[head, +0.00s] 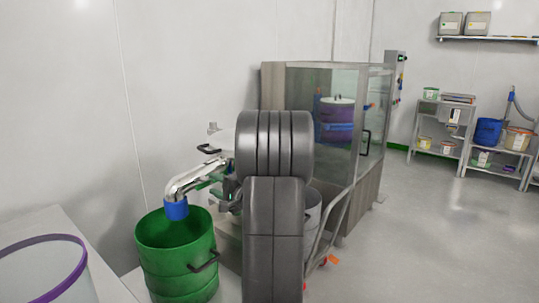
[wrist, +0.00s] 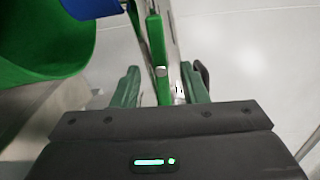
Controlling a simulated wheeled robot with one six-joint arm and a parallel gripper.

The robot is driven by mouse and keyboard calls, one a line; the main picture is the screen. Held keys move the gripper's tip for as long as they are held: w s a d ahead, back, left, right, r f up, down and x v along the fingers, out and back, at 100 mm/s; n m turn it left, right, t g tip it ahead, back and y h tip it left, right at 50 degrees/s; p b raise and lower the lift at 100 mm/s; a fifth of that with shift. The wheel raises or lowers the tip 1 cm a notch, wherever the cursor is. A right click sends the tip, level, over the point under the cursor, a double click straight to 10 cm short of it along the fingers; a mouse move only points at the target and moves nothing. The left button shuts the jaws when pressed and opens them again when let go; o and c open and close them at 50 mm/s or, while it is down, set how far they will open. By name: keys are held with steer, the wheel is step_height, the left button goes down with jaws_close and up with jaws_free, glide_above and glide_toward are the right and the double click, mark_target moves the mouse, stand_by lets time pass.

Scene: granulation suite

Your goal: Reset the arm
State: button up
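My gripper (wrist: 160,84) shows in the wrist view with its two green fingers spread apart. A green lever-like bar (wrist: 157,42) stands beyond and between the fingers, with a gap on each side; I cannot tell how close it is in depth. In the head view my dark arm rises in the middle and hides most of the gripper. A steel elbow pipe with a blue end (head: 176,209) is left of the arm, above an open green drum (head: 178,266).
A glass-fronted steel cabinet (head: 348,135) holding a purple drum stands behind my arm. A white counter with a purple-rimmed container (head: 45,241) is at the front left. Loaded shelves (head: 438,128) stand at the far right. The floor (head: 440,235) at right is clear.

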steer(key=v, duration=1.1)
steer(key=x, duration=1.4)
steer(key=shift+r, duration=0.1)
steer(key=shift+s+d+r+m+p, duration=0.15)
steer(key=shift+d+r+m+p, duration=0.2)
steer(key=shift+p, duration=0.9)
steer(key=shift+a+f+m+p, duration=0.1)
steer(key=shift+f+m+p, duration=0.2)
steer(key=shift+p, duration=0.55)
steer(key=m+p, duration=0.1)
steer(key=p, duration=0.1)
steer(key=shift+r+p, duration=0.1)
steer(key=shift+p, duration=0.2)
